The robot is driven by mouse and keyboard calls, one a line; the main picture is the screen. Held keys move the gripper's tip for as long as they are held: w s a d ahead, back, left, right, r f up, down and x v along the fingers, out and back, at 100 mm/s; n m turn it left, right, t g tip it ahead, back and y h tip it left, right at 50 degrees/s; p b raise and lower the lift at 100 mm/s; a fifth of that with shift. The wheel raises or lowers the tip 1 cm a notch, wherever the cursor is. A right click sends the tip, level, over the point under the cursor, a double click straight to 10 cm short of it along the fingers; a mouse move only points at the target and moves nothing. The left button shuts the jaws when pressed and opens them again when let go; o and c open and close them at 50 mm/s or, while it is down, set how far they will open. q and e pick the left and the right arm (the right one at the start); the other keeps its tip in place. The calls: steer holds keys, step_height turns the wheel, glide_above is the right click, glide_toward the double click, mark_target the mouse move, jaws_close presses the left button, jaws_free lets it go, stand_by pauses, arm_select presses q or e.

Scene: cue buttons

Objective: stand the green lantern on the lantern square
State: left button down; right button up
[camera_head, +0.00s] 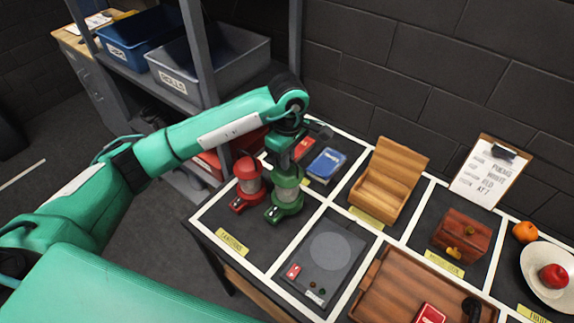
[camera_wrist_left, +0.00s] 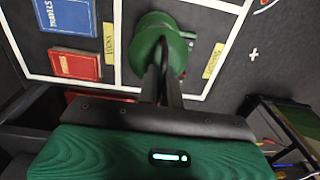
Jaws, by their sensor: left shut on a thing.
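In the left wrist view the lantern (camera_wrist_left: 158,42) shows from above between the fingers (camera_wrist_left: 162,85). The lantern square (camera_head: 215,223) is a dark, white-edged cell with a yellow label (camera_head: 232,243). In the head view the lantern's base appears inside this cell, right of a red lantern (camera_head: 248,184). I cannot tell whether the base touches the surface. My right gripper is not in view.
A grey device with a round plate (camera_head: 330,250) is in the cell to the right. Behind are a blue book (camera_head: 327,164) and a red book (camera_head: 303,147). A wooden box (camera_head: 390,180), a wooden tray (camera_head: 372,301) and a chest (camera_head: 461,236) stand further right.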

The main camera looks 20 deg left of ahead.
mark_target(283, 187)
arm_select(q)
steer(key=shift+f, duration=0.85)
step_height(283, 187, down, 2)
steer(key=shift+f+p, duration=0.1)
steer(key=shift+p, duration=0.55)
steer(key=shift+f, duration=0.3)
steer(key=c, duration=1.6)
jaws_free()
steer(key=shift+f, duration=0.1)
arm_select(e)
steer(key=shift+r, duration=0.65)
